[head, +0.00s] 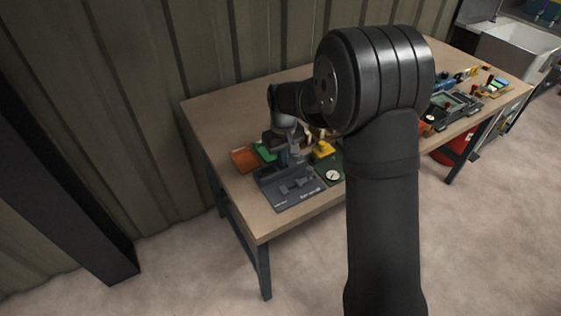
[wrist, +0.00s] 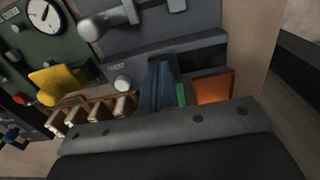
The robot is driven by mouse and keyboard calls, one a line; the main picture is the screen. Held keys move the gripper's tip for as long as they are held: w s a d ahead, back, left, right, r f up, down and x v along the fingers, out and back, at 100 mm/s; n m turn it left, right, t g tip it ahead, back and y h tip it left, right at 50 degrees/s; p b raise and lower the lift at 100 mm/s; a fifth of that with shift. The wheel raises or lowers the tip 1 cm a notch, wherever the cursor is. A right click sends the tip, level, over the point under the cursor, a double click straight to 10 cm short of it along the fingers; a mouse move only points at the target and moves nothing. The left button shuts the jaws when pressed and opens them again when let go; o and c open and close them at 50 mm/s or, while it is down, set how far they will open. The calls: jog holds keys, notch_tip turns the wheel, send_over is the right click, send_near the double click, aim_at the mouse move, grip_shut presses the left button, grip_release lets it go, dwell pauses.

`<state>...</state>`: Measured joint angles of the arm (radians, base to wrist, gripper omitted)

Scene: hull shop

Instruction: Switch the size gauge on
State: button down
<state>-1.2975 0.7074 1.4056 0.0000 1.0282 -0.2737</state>
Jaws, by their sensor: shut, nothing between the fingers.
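A grey device (head: 284,201) with raised grey parts lies near the table's front left edge. I cannot read its labels, so I cannot tell for sure that it is the size gauge. In the wrist view its grey panel (wrist: 207,57) carries a pale round knob (wrist: 122,83) and a grey lever. My gripper (head: 285,158) is over the device's back part. In the wrist view its blue-grey fingers (wrist: 159,86) are together and empty, right of the knob. They hide part of the panel; I cannot tell whether they touch it.
A dark green box with a white dial (head: 333,175) and a yellow handle (wrist: 58,84) stands beside the grey device. Wooden-looking blocks (wrist: 96,108) are near it. An orange tray (head: 245,158) and a green piece (head: 265,150) lie behind. Bare tabletop (head: 222,125) is at the back left.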

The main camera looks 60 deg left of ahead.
jog(key=shift+f, duration=0.3)
jog(key=shift+r, duration=3.5)
notch_tip(320, 180, down, 7)
jog(key=shift+r, duration=0.15)
